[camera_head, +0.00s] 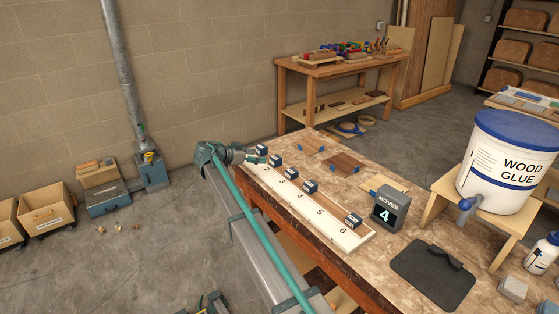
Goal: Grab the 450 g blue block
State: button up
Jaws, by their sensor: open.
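Several small dark blue-grey blocks with pale labels stand in a row on a long pale board (362,238) with printed numbers. One is at the far end (262,149), a second block (275,160) is beside the 2, and others follow towards the near end. The last block (353,220) is beside the 6; the place beside the 5 is bare. The labels are too small to read, so I cannot tell which block is 450 g. My gripper (257,159) is open at the board's far end, close to the first two blocks. I cannot tell whether it touches either. It hides the board there.
A dark box (390,208) reading "MOVES 4" stands right of the row. A black mat (433,275) lies nearer. A white wood glue bucket (505,160) stands on a wooden stand (447,188).

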aim_at(274, 158)
jog(key=x, duration=0.4)
jog(key=shift+w+d+f+p, duration=0.15)
jog(key=shift+f+p, duration=0.05)
jog(key=shift+p, duration=0.15)
jog(key=shift+s+f+p+x, duration=0.15)
jog(key=shift+p+x, duration=0.3)
jog(key=shift+x, duration=0.9)
jog(key=shift+s+f+p+x, duration=0.1)
jog(key=shift+p+x, duration=0.3)
jog(key=shift+x, duration=1)
jog(key=shift+d+r, duration=0.1)
jog(key=shift+r, duration=0.05)
grip_shut()
